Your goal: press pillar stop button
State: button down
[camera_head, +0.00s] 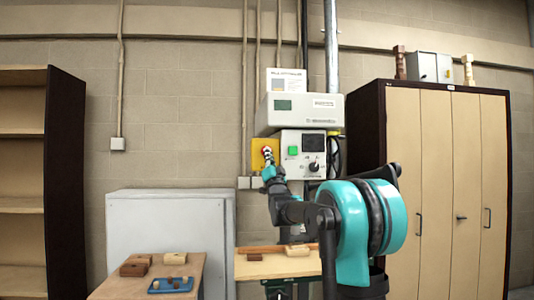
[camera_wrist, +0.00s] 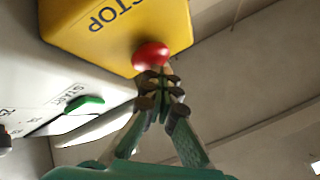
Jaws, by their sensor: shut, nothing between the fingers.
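The stop button is a red knob on a yellow box. In the wrist view the red button (camera_wrist: 150,56) sits at the edge of the yellow box (camera_wrist: 110,25), which is marked STOP. My gripper (camera_wrist: 157,74) is shut and empty, its fingertips right at the red button; whether they touch it I cannot tell. In the head view the yellow box (camera_head: 258,154) is on the left of the control panel, and the red button (camera_head: 267,151) shows just above my gripper (camera_head: 270,168), partly hidden by it.
The control panel (camera_head: 291,139) beside it has a green START button (camera_wrist: 84,104) and a dark knob. A grey cabinet (camera_head: 160,240) stands at left, a workbench (camera_head: 275,265) below with wood pieces, and a tall wooden cabinet (camera_head: 440,150) at right.

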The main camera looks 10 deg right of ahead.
jog(key=shift+s, duration=0.95)
jog(key=s, duration=0.5)
dwell(0.7)
